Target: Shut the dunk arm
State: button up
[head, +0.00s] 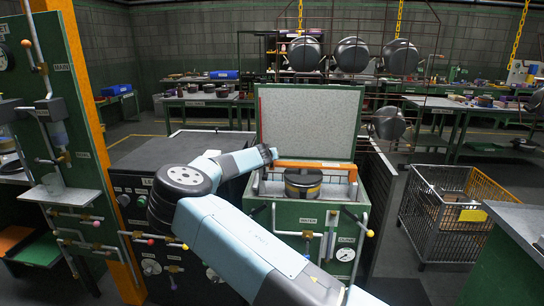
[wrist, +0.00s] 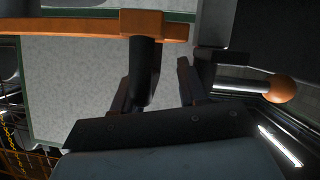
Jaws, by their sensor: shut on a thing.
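The dunk arm, an orange bar (head: 318,164), lies across the top of the green tank (head: 290,222) in the head view, in front of its raised grey lid. My gripper (head: 268,155) is at the bar's left end. In the wrist view the orange bar (wrist: 70,28) runs along the top, with a dark round grip (wrist: 144,75) sticking out from its block. My gripper (wrist: 158,82) has its fingers on either side of this grip and is shut on it. A dark pot with a yellow band (head: 303,184) sits below the bar, in the tank's opening.
A metal lever with an orange ball (wrist: 281,89) is close to the right of my fingers in the wrist view. A wire cart (head: 455,215) stands right of the tank. Several round pots hang from a rack behind. A dark cabinet (head: 165,148) stands left of the tank.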

jog(key=shift+o, duration=0.8)
jog(key=shift+a, duration=0.25)
jog(key=v, duration=1.3)
jog(key=shift+s, duration=0.3)
jog(key=shift+d, duration=0.15)
